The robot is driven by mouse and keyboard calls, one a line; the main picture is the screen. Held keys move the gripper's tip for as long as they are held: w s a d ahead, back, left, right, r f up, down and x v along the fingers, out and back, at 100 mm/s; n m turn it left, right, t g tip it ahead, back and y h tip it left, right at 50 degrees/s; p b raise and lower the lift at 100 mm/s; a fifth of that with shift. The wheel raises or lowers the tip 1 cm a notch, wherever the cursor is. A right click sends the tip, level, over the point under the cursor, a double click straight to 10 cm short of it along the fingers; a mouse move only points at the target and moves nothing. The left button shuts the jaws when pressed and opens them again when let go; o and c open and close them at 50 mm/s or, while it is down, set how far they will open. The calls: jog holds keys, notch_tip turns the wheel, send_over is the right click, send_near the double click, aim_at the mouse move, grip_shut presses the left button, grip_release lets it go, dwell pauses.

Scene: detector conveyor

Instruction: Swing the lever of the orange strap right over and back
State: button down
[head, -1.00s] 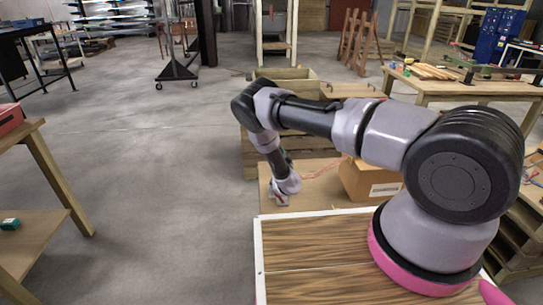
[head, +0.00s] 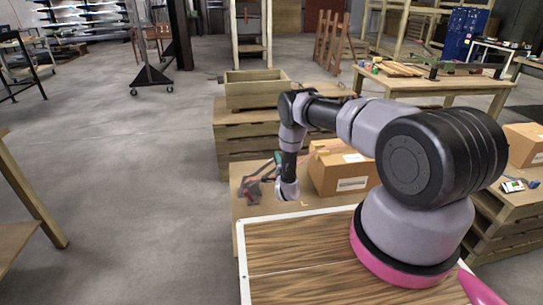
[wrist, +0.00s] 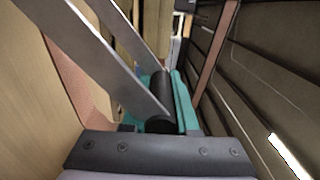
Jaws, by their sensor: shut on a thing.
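The lever of the orange strap shows close up in the wrist view: two long grey metal side plates (wrist: 100,60) joined by a black round grip (wrist: 161,100). My gripper (wrist: 168,88) is shut on this grip, with teal parts on both sides of it. The plates run from the grip to the upper left. Part of the orange strap (wrist: 76,85) shows left of the grip. In the head view my gripper (head: 268,176) is at the lower end of my arm, beside the small grey buckle (head: 251,189), left of a cardboard box. Its fingertips are too small to make out there.
The cardboard box (head: 340,175) stands just right of my wrist on a low wooden surface (head: 245,212). A wooden crate (head: 255,92) sits behind on stacked slatted wood (head: 232,135). The floor at left is open.

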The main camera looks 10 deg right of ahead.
jog(key=shift+s+d+f+m, duration=0.1)
jog(key=shift+d+f+m, duration=0.25)
jog(key=shift+f+m, duration=0.35)
jog(key=shift+d+f+m, duration=0.35)
jog(key=shift+f+m, duration=0.15)
jog(key=shift+f, duration=0.35)
jog(key=c, duration=0.7)
grip_release()
jog(key=shift+a, duration=0.1)
jog(key=s, duration=1)
jog(key=shift+s, duration=0.35)
